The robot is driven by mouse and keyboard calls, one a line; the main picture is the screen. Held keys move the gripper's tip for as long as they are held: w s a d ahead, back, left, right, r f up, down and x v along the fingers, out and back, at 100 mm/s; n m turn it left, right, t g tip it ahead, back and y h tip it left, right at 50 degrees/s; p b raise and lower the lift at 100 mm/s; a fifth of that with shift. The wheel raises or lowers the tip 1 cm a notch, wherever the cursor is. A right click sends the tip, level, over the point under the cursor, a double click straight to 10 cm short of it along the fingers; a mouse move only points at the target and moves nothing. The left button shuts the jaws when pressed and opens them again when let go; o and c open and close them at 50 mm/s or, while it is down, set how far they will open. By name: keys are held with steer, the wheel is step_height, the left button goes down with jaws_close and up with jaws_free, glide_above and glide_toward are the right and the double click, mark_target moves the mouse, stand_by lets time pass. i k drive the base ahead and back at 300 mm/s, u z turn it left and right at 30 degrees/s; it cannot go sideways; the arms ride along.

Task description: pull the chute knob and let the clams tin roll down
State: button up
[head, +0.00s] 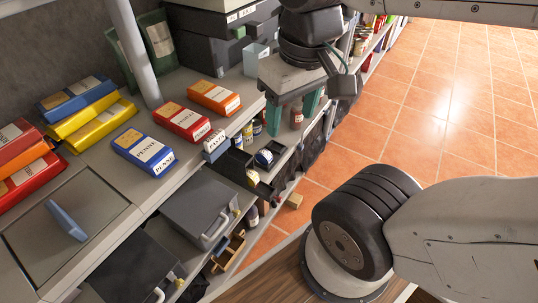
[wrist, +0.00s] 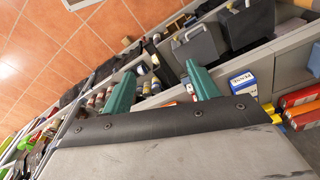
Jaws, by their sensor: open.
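My gripper (head: 292,110) is open, its two green fingers hanging over the front edge of the shelf; they also show in the wrist view (wrist: 160,78). Nothing is clasped between them. Beyond the fingers a small dark red bottle (head: 297,116) shows in the gap. Left of the gripper a short row of small tins (head: 247,133) stands by a dark channel-like box (head: 235,166). A dark blue tin (head: 264,157) lies in a shallow tray just right of it. No label reading clams is legible, and I cannot tell which small part is the chute knob.
Pasta boxes, including a blue one (head: 143,151), a red one (head: 188,121) and an orange one (head: 214,98), lie on the worktop. A grey case (head: 200,208) with a handle sits below. Orange floor tiles (head: 440,100) are clear at right.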

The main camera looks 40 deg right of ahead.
mark_target(278, 200)
steer(key=z, duration=1.35)
steer(key=k, duration=0.6)
steer(key=u, duration=1)
